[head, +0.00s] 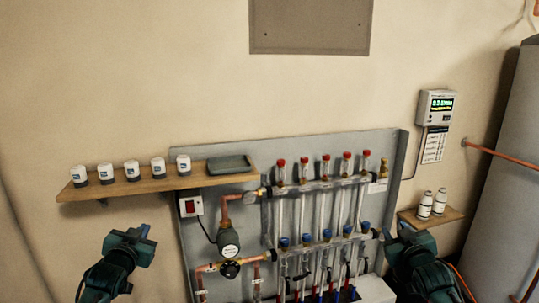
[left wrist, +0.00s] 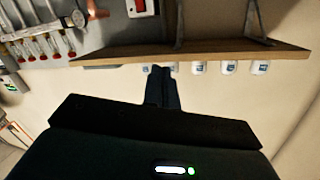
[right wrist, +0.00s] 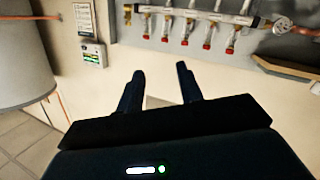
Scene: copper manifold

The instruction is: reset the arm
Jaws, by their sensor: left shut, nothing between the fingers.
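My left gripper (head: 143,232) is below the left wooden shelf in the head view, apart from it. In the left wrist view its two fingers (left wrist: 162,72) are together with nothing between them. My right gripper (head: 402,229) is in front of the right end of the manifold panel in the head view. In the right wrist view its fingers (right wrist: 160,75) are spread apart and empty. The manifold (head: 320,184) has red caps on top and blue caps lower down, on a grey backboard (head: 385,150).
The left shelf (head: 130,190) bears several white-and-grey cups (head: 132,167) and a grey tray (head: 229,163). A small right shelf (head: 450,215) holds two white bottles (head: 425,204). A display box (head: 436,107) hangs above it. A grey tank (head: 510,170) stands at the far right.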

